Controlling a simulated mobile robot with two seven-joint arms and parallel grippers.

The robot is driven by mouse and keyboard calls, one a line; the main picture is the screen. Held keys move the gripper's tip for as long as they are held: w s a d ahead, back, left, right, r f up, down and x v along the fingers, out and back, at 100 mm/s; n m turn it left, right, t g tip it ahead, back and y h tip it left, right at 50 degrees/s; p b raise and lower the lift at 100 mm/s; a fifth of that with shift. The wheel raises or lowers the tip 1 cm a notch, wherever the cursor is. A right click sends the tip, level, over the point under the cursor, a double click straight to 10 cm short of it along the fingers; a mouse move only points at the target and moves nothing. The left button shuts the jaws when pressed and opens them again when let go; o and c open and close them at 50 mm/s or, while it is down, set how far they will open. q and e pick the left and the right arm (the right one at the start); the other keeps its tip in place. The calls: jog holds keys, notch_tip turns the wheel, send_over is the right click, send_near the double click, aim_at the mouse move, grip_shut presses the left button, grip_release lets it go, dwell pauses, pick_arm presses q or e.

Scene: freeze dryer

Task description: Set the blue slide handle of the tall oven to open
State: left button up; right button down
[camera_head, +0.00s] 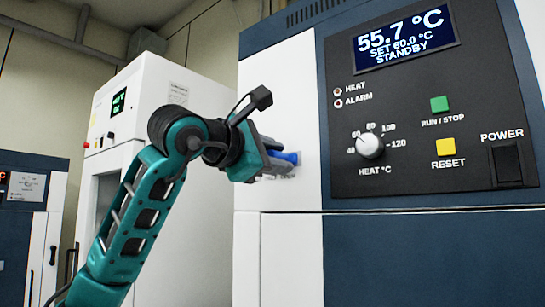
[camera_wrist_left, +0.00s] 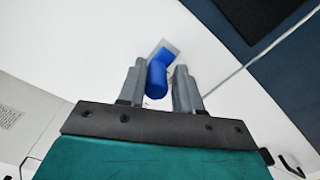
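The tall oven (camera_head: 278,85) has a white and dark blue front that fills the right of the head view. Its blue slide handle (camera_head: 290,157) sticks out of the white panel, left of the dark control panel. In the left wrist view the handle (camera_wrist_left: 157,80) lies between the two grey fingers of my left gripper (camera_wrist_left: 158,85). The fingers stand apart, with a narrow gap at the right finger; contact on the left cannot be told. In the head view my left gripper (camera_head: 272,158) hides part of the handle and its label. My right gripper is out of view.
The control panel (camera_head: 425,165) carries a display reading 55.7 °C, STANDBY, a knob (camera_head: 370,146), a green button (camera_head: 439,104), a yellow button (camera_head: 446,147) and a power switch (camera_head: 507,163). A white cabinet (camera_head: 150,90) stands behind my left arm.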

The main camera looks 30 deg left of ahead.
pick_arm(q)
jog(key=shift+o, duration=1.4)
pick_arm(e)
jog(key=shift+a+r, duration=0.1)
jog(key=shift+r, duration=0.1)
pick_arm(q)
jog(key=s+a+b, duration=0.1)
jog(key=s, duration=1.2)
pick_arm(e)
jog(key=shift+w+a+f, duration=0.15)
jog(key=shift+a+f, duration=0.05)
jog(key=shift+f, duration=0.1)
pick_arm(q)
jog(key=shift+w+a, duration=0.1)
